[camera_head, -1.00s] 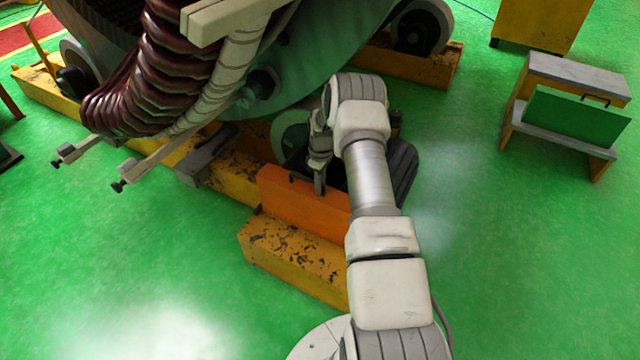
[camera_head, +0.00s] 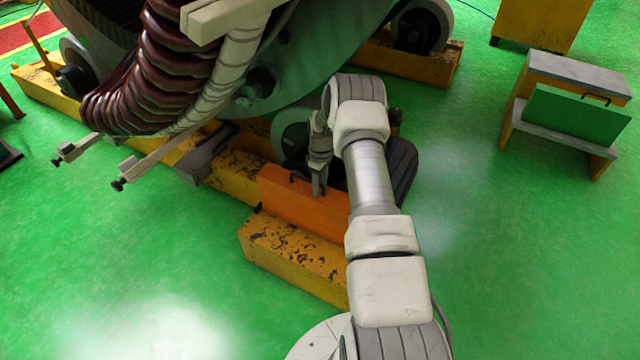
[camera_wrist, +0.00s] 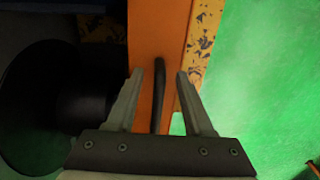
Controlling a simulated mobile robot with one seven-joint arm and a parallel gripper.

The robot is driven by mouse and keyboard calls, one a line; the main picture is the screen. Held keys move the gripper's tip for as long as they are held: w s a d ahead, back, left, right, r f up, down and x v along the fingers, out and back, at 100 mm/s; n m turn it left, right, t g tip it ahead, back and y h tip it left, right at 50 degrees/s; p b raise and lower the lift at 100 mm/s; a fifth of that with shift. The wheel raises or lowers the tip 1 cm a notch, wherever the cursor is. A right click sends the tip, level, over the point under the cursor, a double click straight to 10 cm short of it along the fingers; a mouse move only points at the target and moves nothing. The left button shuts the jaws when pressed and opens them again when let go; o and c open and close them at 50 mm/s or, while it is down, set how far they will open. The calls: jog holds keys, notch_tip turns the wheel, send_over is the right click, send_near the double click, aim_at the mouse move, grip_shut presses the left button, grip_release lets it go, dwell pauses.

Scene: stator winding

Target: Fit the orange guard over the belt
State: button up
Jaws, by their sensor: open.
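The orange guard (camera_head: 300,205) stands on the yellow frame beside the roller and motor in the head view. In the wrist view, the guard (camera_wrist: 158,30) runs up the middle, with its dark handle (camera_wrist: 160,95) along it. My gripper (camera_head: 318,190) is at the guard's top. In the wrist view, my gripper (camera_wrist: 169,75) is open, with its two fingers on either side of the handle; I cannot tell whether they touch it. The belt cannot be made out; the guard and my arm cover that area.
A yellow, chipped beam (camera_head: 290,260) lies in front of the guard. The large stator (camera_head: 330,45) rises behind. A stand with a green panel (camera_head: 575,120) is at the right. Green floor is free on the right and at the front left.

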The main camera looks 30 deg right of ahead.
jog(key=s+a+r+m+t+p, duration=0.1)
jog(key=a+r+p, duration=0.2)
jog(key=r, duration=1.4)
jog(key=s+a+r+p, duration=0.1)
jog(key=a+r+p, duration=0.2)
jog(key=r, duration=1.3)
jog(key=s+a+r+m+t+h, duration=0.1)
jog(key=s+a+r+m+t, duration=0.1)
jog(key=s+a+r, duration=0.5)
jog(key=s+a+r+m+t, duration=0.15)
jog(key=s+a+r, duration=0.25)
jog(key=s+r, duration=0.65)
jog(key=s+a+f+m+t, duration=0.15)
jog(key=s+a, duration=0.25)
jog(key=s, duration=0.9)
notch_tip(320, 180, up, 23)
jog(key=p, duration=2.2)
jog(key=shift+s+m+y, duration=0.3)
jog(key=shift+s+m, duration=0.1)
